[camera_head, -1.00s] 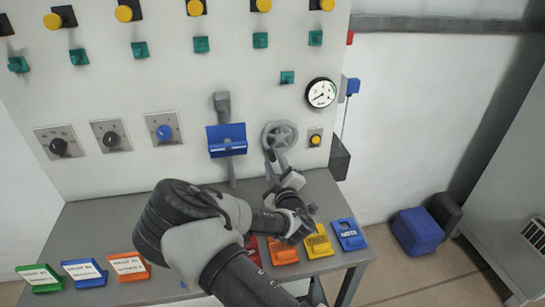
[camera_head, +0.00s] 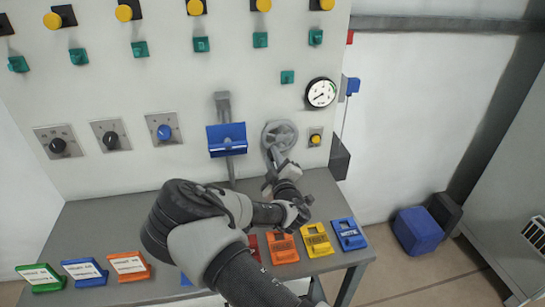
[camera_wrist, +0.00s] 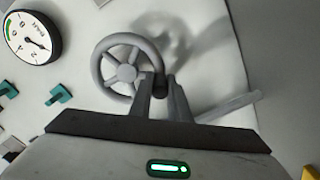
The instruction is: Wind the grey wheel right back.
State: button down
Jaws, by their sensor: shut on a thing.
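The grey wheel (camera_head: 281,130) is a spoked handwheel on the upright panel, right of the blue holder. It also shows in the wrist view (camera_wrist: 124,73), left of centre. My gripper (camera_head: 272,155) reaches up to the wheel's lower left side from below. In the wrist view my gripper's fingers (camera_wrist: 160,88) are closed around a dark knob (camera_wrist: 158,86) at the wheel's rim. The fingers hide part of the knob.
A round gauge (camera_head: 321,93) is above right of the wheel. A blue holder (camera_head: 227,140) is close on its left, and a yellow button (camera_head: 315,139) on its right. Several coloured labelled blocks stand on the grey table (camera_head: 110,220) below.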

aim_at(280, 124)
jog(key=shift+r+m, duration=0.1)
jog(key=shift+m, duration=0.2)
